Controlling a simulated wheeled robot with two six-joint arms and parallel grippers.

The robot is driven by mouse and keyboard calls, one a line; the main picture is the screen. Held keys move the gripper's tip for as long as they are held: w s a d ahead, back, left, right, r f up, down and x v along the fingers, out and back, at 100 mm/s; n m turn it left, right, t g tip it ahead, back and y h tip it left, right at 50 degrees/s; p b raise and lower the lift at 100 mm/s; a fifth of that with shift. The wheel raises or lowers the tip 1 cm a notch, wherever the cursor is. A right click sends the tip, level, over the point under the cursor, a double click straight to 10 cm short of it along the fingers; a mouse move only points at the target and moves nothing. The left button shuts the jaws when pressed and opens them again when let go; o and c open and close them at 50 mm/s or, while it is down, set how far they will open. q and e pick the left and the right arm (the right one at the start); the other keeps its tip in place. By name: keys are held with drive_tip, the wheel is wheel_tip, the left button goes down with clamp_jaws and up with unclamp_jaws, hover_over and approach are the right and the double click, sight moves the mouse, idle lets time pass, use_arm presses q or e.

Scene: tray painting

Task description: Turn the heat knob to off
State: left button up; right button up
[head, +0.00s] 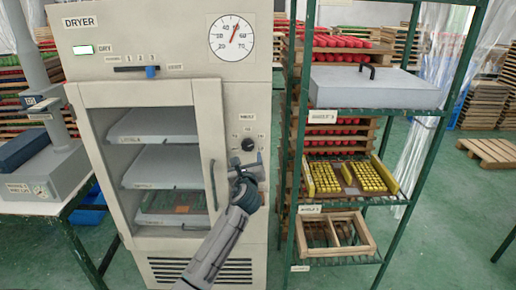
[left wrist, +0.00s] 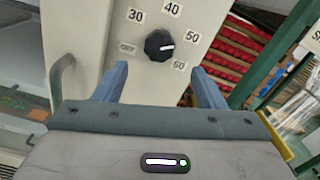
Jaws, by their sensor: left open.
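The heat knob (head: 248,144) is a small black dial on the right side of the dryer front (head: 262,110). In the left wrist view the knob (left wrist: 157,45) is ringed by the labels OFF, 30, 40, 50 and 60. Its white mark lies on the right and points about toward 50. My left gripper (head: 247,163) is just below the knob in the head view. In the left wrist view its two blue-grey fingers (left wrist: 159,70) are spread apart, one on each side below the knob, with nothing between them. My right gripper is in neither view.
The dryer's framed door (head: 150,93) has a vertical handle (head: 213,184) left of my left gripper. A green rack (head: 290,150) with trays stands close on the right. A slider (head: 150,71) sits above the door.

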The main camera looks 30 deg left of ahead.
sight(248, 147)
use_arm(q)
drive_tip(key=p+x, duration=0.1)
drive_tip(key=x, duration=0.4)
drive_tip(key=shift+w, duration=0.1)
drive_tip(key=x, duration=0.3)
drive_tip(key=shift+w+a, duration=0.3)
drive_tip(key=shift+w, duration=0.1)
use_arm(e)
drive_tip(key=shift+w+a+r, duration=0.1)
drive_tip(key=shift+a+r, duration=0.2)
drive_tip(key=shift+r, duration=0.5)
use_arm(q)
drive_tip(key=c, duration=1)
drive_tip(key=shift+f, duration=0.1)
